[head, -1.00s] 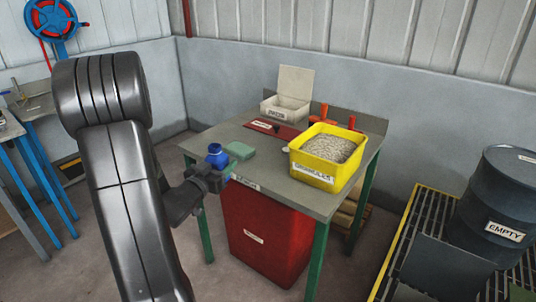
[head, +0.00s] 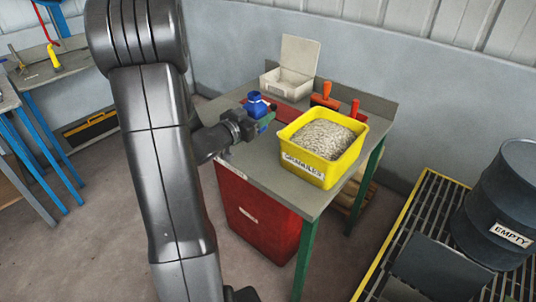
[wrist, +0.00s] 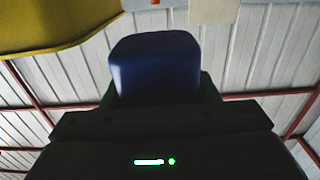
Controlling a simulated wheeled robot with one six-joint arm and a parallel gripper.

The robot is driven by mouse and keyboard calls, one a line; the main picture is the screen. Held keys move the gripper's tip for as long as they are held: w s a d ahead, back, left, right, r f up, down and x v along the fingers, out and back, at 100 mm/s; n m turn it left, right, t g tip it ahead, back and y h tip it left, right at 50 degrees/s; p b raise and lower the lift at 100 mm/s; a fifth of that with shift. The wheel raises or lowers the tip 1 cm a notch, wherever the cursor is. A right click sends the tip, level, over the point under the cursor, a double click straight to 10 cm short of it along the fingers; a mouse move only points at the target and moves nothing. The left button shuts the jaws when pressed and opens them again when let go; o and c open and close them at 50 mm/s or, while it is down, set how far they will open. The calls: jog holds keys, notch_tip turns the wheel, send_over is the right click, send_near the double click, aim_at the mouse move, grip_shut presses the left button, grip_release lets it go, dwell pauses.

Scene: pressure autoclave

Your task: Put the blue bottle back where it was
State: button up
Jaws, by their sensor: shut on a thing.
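The blue bottle (head: 256,104) is upright in my gripper (head: 252,116), over the left part of the grey-green workbench (head: 280,196). In the wrist view the bottle (wrist: 155,65) stands between the dark fingers, which are shut on it. The gripper hides the bottle's lower part in the head view, so I cannot tell whether it touches the bench. A red mat (head: 291,113) lies just behind and right of the bottle, partly hidden.
A yellow tub of granules (head: 322,147) stands close to the right of my gripper. An open white box (head: 287,84) and red-orange handled tools (head: 325,96) are at the back. A red bin (head: 255,215) is below the bench. A drum marked EMPTY (head: 505,205) stands at far right.

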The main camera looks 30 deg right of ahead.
jog(key=shift+d+f+b, duration=0.2)
jog(key=shift+f+b, duration=0.1)
jog(key=shift+f, duration=0.6)
jog(key=shift+f+b, duration=0.5)
jog(key=shift+f, duration=4.25)
jog(key=shift+f, duration=0.25)
jog(key=o, duration=1)
jog(key=shift+r, duration=0.1)
jog(key=shift+o, duration=0.2)
jog(key=shift+r, duration=0.2)
jog(key=v, duration=1.2)
jog(key=shift+f+b, duration=0.1)
jog(key=shift+b, duration=0.25)
